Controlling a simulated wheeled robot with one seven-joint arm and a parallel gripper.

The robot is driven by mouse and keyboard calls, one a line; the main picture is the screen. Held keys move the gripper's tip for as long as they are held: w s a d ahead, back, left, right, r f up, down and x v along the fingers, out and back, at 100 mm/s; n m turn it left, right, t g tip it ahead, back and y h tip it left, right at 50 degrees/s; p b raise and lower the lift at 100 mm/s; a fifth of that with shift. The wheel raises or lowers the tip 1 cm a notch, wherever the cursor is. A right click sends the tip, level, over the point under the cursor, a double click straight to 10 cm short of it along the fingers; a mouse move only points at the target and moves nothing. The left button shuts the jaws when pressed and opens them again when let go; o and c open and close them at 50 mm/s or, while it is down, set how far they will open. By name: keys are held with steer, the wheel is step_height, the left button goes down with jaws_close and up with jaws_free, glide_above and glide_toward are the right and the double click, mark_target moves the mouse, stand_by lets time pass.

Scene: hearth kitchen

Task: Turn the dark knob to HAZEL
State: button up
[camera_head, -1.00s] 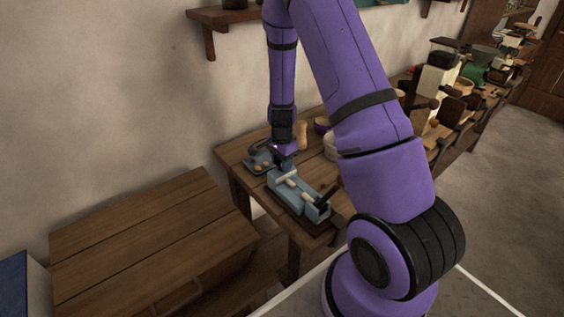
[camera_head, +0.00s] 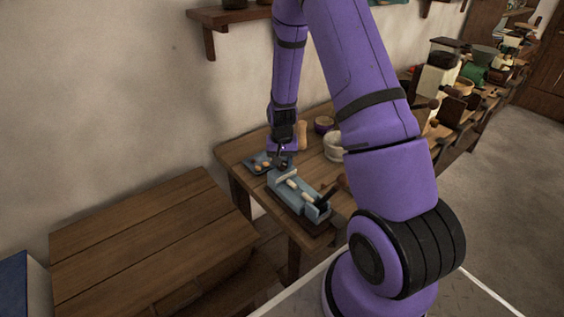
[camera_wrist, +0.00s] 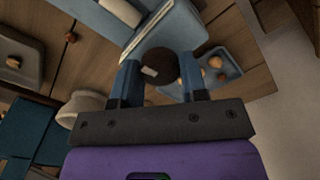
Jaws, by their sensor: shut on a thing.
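The dark knob (camera_wrist: 160,62) shows in the wrist view as a dark round disc with a small pale mark (camera_wrist: 149,71) on it. It stands at the end of a blue-grey device (camera_head: 311,203). My gripper (camera_wrist: 159,82) is shut on the knob, one blue finger on each side. In the head view my gripper (camera_head: 282,158) points down at the far end of the device and hides most of the knob. No lettering for HAZEL can be read in either view.
A small blue tray (camera_wrist: 228,71) with several round tan pieces lies beside the knob. A pale bowl (camera_head: 332,146), a purple cup (camera_head: 323,125) and a tan wooden piece (camera_head: 302,136) stand behind on the wooden table (camera_head: 235,151). A lower wooden chest (camera_head: 140,235) is at left.

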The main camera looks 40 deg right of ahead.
mark_target(282, 163)
steer(key=n, duration=0.3)
steer(key=shift+n, duration=2.1)
steer(key=o, duration=0.9)
steer(key=shift+r, duration=0.15)
steer(key=shift+r, duration=5.3)
